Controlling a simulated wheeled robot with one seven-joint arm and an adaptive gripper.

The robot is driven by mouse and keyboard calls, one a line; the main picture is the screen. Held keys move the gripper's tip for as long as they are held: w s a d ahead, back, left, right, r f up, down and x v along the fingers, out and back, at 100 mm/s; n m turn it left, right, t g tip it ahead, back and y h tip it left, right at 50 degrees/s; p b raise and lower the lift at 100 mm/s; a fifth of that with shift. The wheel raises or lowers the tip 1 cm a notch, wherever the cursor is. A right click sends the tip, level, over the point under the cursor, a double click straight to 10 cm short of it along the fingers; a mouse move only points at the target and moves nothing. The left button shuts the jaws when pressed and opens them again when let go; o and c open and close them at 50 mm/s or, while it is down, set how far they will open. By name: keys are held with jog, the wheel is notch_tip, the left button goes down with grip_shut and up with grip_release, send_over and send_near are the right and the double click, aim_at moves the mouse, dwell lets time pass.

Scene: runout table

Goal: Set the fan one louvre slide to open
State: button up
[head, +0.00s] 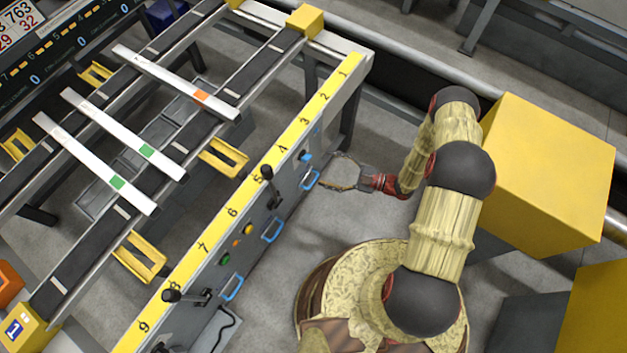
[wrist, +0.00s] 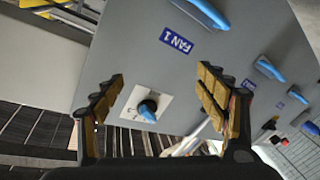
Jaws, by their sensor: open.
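The fan one louvre slide appears to be the blue handle (wrist: 203,12) above the blue FAN 1 label (wrist: 176,41) in the wrist view. In the head view the nearest blue handle (head: 309,179) sits on the grey panel side, just left of my gripper (head: 332,171). My gripper is open and empty, its fingers pointing at the panel. In the wrist view the gripper (wrist: 160,76) shows fingers spread, with a blue-pointered knob (wrist: 147,108) on a white plate between them. No contact is visible.
More blue handles (head: 272,229) (wrist: 270,69) follow along the panel. Black levers (head: 267,173) stand by the yellow numbered strip (head: 232,212). White bars (head: 120,135) lie across the runout table. A yellow box (head: 550,170) stands behind my arm. Floor is clear before the panel.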

aim_at(314, 181)
jog(key=s+f+m+t+h, duration=0.2)
jog(key=s+f+m+t, duration=0.2)
jog(key=f+m, duration=0.55)
jog(key=shift+f+b+x, duration=0.2)
jog(key=shift+b+x, duration=0.05)
jog(key=shift+x, duration=1.5)
jog(key=shift+f+b+x, duration=0.2)
jog(key=shift+b+x, duration=0.05)
jog(key=shift+x, duration=1.45)
jog(key=shift+c, duration=0.6)
jog(key=c, duration=1.1)
jog(key=shift+c, duration=0.6)
jog(key=shift+d, duration=0.1)
